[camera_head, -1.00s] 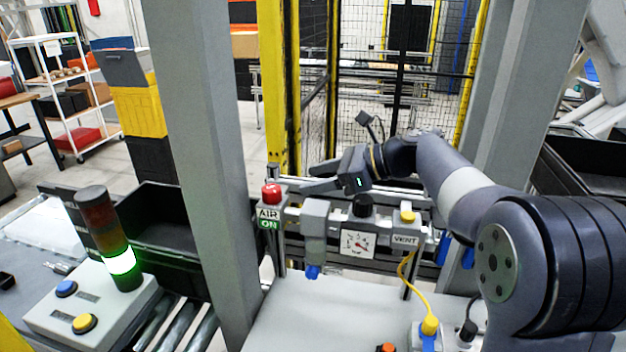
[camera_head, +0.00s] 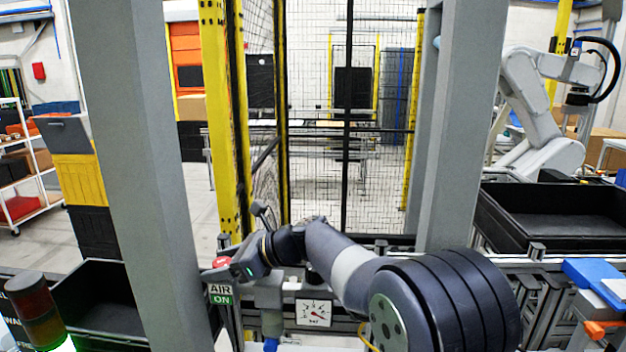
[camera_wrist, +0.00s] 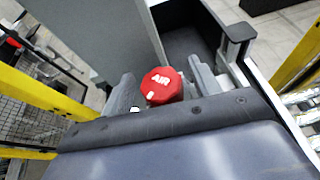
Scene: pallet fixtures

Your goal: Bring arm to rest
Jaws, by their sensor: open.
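My arm is bent forward over the air panel, and its gripper (camera_head: 210,274) points left beside the red AIR knob (camera_head: 221,262). In the wrist view the knob (camera_wrist: 161,86) shows between the two spread fingers of my gripper (camera_wrist: 163,88). The jaws are open; I cannot tell whether a finger touches the knob. Below the knob the AIR sign (camera_head: 220,293) reads ON in green. A round pressure gauge (camera_head: 314,312) sits to the right, below my forearm. My arm hides part of the panel.
A grey post (camera_head: 140,170) stands close left of my gripper. Black bins stand at left (camera_head: 100,300) and right (camera_head: 550,215). A mesh fence (camera_head: 310,120) with yellow posts is behind. A signal tower (camera_head: 38,312) stands at lower left. A white robot arm (camera_head: 535,110) is at far right.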

